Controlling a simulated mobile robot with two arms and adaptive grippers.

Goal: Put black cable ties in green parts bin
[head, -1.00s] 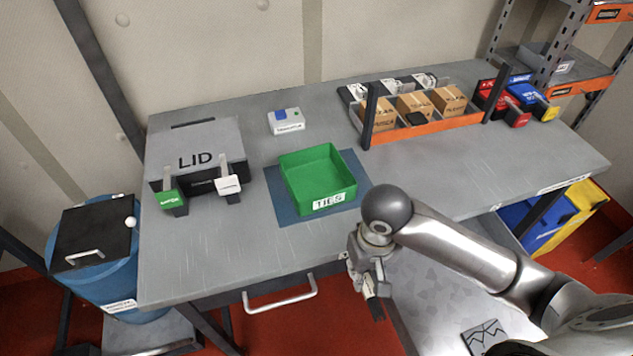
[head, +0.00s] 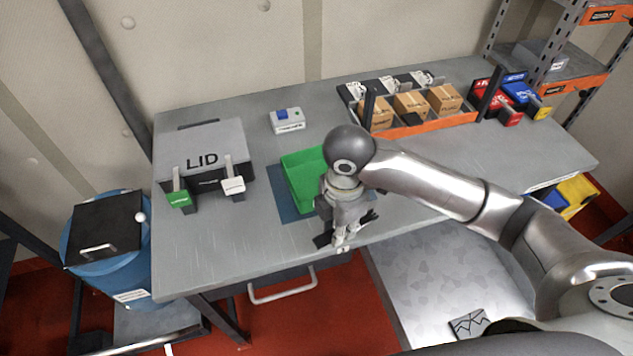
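The green parts bin (head: 301,181) sits on a blue mat (head: 288,206) in the middle of the workbench. Its right part and its front label are hidden behind my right arm. My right gripper (head: 346,233) hangs at the bench's front edge, just in front of the bin. Its dark fingers look spread apart, with nothing seen between them. My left gripper is not in view.
A grey case marked LID (head: 203,160) with green and white tags stands left of the bin. A small grey box (head: 287,121) is behind the bin. The orange-fronted rack (head: 440,124) and red bins (head: 494,98) stand at the back right. The bench's left front is clear.

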